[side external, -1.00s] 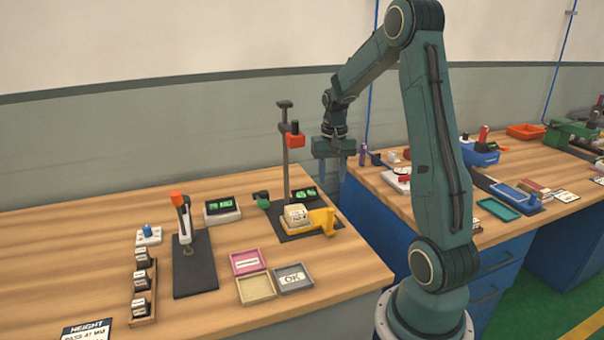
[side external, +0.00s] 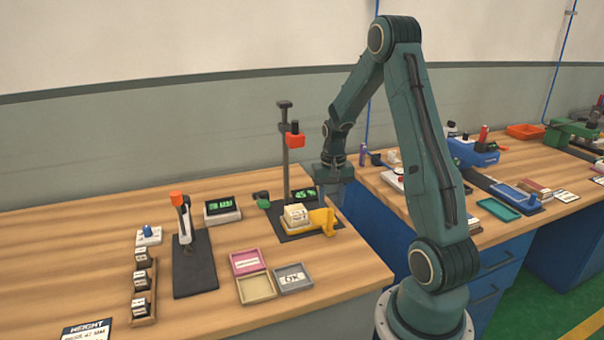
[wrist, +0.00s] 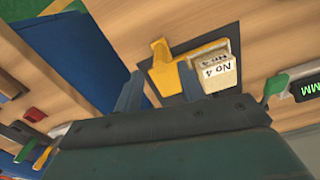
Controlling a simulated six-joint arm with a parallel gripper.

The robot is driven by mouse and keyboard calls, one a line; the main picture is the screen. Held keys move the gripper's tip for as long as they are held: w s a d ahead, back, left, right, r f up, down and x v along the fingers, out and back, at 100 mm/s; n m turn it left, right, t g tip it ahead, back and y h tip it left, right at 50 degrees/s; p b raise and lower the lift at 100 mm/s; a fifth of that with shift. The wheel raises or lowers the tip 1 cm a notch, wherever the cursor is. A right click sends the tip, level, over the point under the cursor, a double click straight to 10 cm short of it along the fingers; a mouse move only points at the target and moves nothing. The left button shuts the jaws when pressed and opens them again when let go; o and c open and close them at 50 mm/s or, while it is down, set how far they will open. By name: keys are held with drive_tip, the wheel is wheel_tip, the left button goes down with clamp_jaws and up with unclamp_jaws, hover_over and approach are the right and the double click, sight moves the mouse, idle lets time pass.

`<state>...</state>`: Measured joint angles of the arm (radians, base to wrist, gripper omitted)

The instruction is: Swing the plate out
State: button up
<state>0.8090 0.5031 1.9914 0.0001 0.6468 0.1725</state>
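The yellow plate (side external: 322,219) has an upright tab at its right end, at the measuring stand (side external: 286,160). It also shows in the wrist view (wrist: 161,66). A pale block (side external: 296,212) sits on the plate's other end; in the wrist view its label reads No 4 (wrist: 214,72). Nothing is held.
The stand carries an orange head (side external: 294,140) above the block. A display (side external: 222,210), a second orange-topped stand (side external: 183,225), a rack of dark blocks (side external: 144,290) and pink, tan and grey trays (side external: 293,278) lie left and in front. A gap separates the two benches.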

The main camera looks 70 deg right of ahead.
sight(331, 209)
drive_tip(key=shift+f, duration=3.1)
drive_tip(key=shift+c, duration=0.4)
clamp_jaws()
